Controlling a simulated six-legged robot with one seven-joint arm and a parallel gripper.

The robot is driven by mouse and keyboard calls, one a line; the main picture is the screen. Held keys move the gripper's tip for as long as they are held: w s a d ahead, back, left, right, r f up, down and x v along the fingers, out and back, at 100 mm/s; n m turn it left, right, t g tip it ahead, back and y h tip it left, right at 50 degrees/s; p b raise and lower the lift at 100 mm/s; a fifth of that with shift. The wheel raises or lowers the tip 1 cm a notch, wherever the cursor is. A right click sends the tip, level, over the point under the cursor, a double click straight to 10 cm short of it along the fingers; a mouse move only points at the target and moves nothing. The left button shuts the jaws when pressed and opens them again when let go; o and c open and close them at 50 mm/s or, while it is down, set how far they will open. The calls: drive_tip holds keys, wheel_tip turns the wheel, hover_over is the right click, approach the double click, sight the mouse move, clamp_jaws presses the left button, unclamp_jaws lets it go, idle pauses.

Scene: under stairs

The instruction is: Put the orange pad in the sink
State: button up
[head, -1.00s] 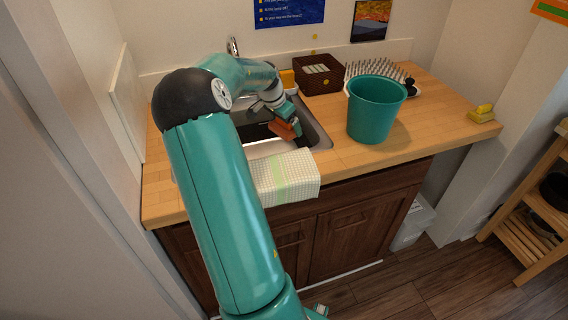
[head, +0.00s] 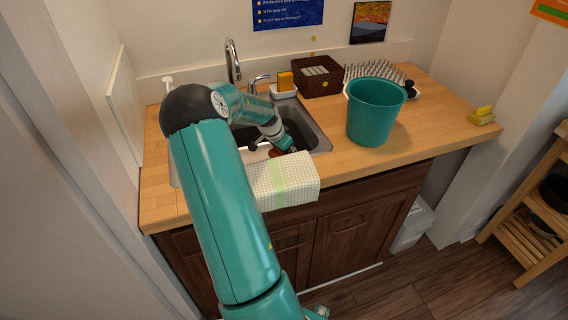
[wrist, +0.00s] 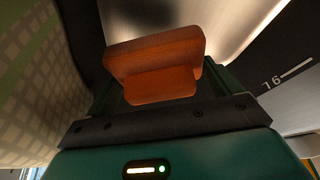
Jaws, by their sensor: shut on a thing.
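The orange pad (wrist: 155,55) sits between the fingers of my gripper (wrist: 158,85) in the wrist view, and the gripper is shut on it. In the head view my gripper (head: 284,148) reaches down into the front part of the sink (head: 318,132). Only a small reddish edge of the pad (head: 275,153) shows there, just behind the towel. Whether the pad touches the sink bottom cannot be told. My arm covers much of the sink's left side.
A checked towel (head: 288,180) hangs over the counter's front edge. A teal bucket (head: 376,112) stands right of the sink. Behind are a faucet (head: 232,62), an orange sponge (head: 285,81) on a white holder, a brown basket (head: 318,78) and a spiked rack (head: 375,72).

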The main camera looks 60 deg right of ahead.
drive_tip(key=shift+f, duration=2.55)
drive_tip(key=shift+f, duration=0.1)
drive_tip(key=o, duration=0.9)
drive_tip(key=v, duration=1.2)
drive_tip(key=shift+d, duration=0.1)
